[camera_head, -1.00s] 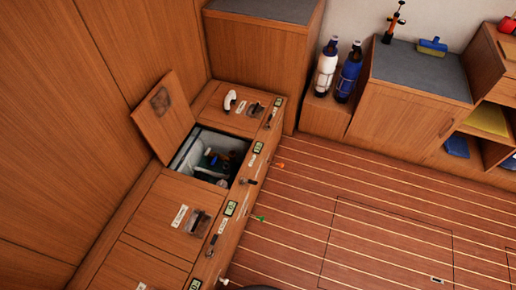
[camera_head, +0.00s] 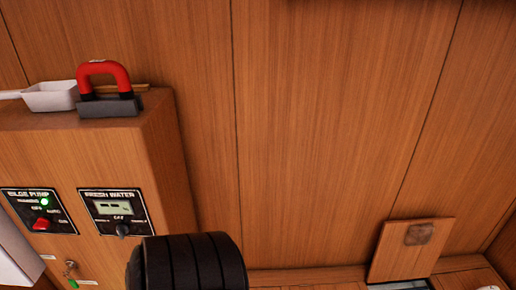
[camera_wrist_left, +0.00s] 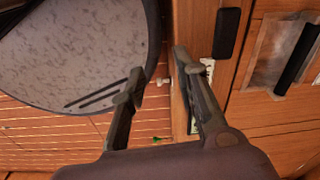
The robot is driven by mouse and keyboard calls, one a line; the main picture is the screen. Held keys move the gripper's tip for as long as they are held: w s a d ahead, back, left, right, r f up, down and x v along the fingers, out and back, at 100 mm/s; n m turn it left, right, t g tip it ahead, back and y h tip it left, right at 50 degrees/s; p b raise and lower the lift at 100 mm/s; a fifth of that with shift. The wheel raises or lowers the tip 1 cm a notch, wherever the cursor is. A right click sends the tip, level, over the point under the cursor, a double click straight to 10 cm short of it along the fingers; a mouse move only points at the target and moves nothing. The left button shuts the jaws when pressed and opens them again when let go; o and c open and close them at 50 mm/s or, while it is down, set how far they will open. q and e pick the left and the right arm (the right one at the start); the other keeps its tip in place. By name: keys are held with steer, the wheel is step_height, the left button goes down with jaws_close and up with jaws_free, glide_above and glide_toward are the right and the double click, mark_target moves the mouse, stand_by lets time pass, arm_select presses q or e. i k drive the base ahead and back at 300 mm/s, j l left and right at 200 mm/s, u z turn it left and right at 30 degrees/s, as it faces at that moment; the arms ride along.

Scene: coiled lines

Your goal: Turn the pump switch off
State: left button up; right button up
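The bilge pump panel (camera_head: 20,203) is a black plate on the front of a wooden cabinet at the left of the head view. It carries a red switch knob (camera_head: 42,224) and a lit green lamp (camera_head: 45,202). Marks around the knob include OFF and AUTO; I cannot tell which mark it points to. My left gripper (camera_wrist_left: 160,74) is in the left wrist view, its two fingers spread with nothing between them. It is over the floor and a wooden locker edge, and the pump panel is not in that view. My right gripper is not seen.
A fresh water panel (camera_head: 119,211) with a display and black knob is right of the pump panel. A key (camera_head: 71,268) with a green tag is below. A red-handled tool (camera_head: 104,88) and white tray (camera_head: 50,96) lie on the cabinet. A hatch lid (camera_head: 410,250) leans at right.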

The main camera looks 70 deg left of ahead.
mark_target(43, 224)
steer(key=u, duration=3.7)
